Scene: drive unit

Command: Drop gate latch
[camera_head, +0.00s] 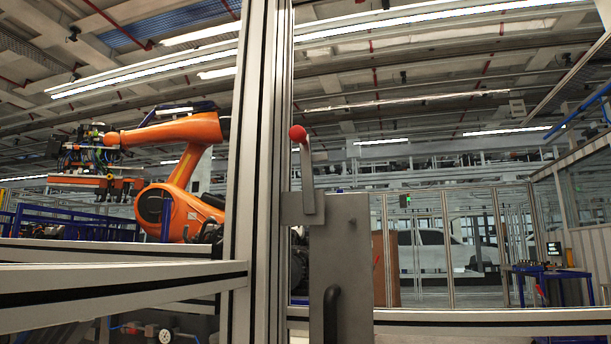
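The gate latch (310,182) is a grey metal lever with a red ball knob (298,133) at its top. The lever stands upright, leaning slightly left, with its lower end at a grey plate beside the post. Below it is a grey metal gate panel (350,270) with a dark curved handle (331,312). My gripper is not in view, so its state and its distance from the latch do not show.
A tall aluminium post (256,170) stands just left of the latch. Horizontal rails (110,290) run left from it, and another rail (490,322) runs right. Behind the fence stand an orange robot arm (185,160), a white car body (440,250) and a small blue table (552,272).

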